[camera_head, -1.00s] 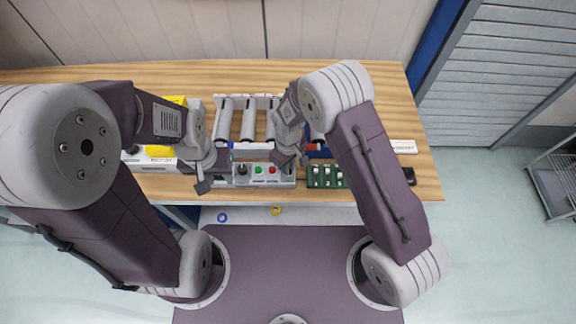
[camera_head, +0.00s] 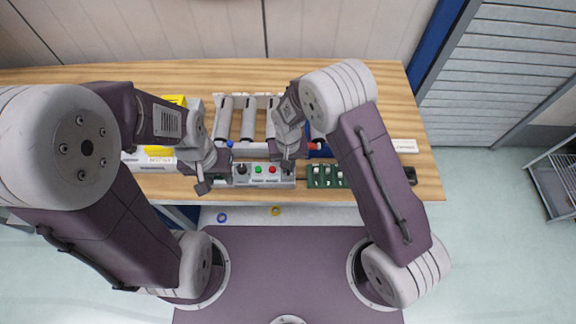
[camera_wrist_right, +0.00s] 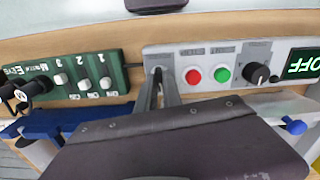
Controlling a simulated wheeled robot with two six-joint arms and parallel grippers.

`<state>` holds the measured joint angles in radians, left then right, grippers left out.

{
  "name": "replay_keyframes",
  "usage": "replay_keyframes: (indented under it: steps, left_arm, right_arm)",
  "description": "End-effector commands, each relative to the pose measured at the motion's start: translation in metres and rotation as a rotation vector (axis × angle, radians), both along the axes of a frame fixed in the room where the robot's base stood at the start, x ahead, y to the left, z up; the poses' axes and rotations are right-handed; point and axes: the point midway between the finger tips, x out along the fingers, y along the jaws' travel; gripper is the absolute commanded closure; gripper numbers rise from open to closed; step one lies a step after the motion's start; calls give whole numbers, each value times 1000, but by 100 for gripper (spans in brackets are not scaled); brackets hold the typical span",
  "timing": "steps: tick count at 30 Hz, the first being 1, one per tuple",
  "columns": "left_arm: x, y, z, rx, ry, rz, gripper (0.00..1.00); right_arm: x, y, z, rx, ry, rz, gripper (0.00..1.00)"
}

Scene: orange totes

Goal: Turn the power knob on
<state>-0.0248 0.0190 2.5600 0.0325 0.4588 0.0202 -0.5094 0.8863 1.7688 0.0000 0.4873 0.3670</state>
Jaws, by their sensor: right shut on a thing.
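The grey control panel (camera_head: 263,181) sits at the table's front edge. In the right wrist view the panel (camera_wrist_right: 215,56) carries a red button (camera_wrist_right: 193,76), a green button (camera_wrist_right: 222,73), a black dial (camera_wrist_right: 258,74) and a display (camera_wrist_right: 302,64) reading OFF, upside down. My right gripper (camera_head: 288,166) is at the panel's right end. In the wrist view its fingers (camera_wrist_right: 159,82) are shut on the power knob beside the red button; the fingers hide most of that knob. My left gripper (camera_head: 202,187) hangs left of the panel, apart from it; its jaw opening is unclear.
A green board (camera_head: 325,176) with several switches stands right of the panel; it shows left in the wrist view. A roller conveyor (camera_head: 248,120) lies behind the panel. Blue (camera_head: 222,217) and yellow (camera_head: 275,211) rings lie below the table's front edge.

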Motion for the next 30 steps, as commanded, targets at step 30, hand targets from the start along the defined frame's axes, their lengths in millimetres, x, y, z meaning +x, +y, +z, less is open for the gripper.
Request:
replay_keyframes:
  steps: [30]
  left_arm:
    - [0, 0, -6, 0, 0, 0, 64]
  right_arm:
    - [2, 1, 2, 3, -4, -843, 100]
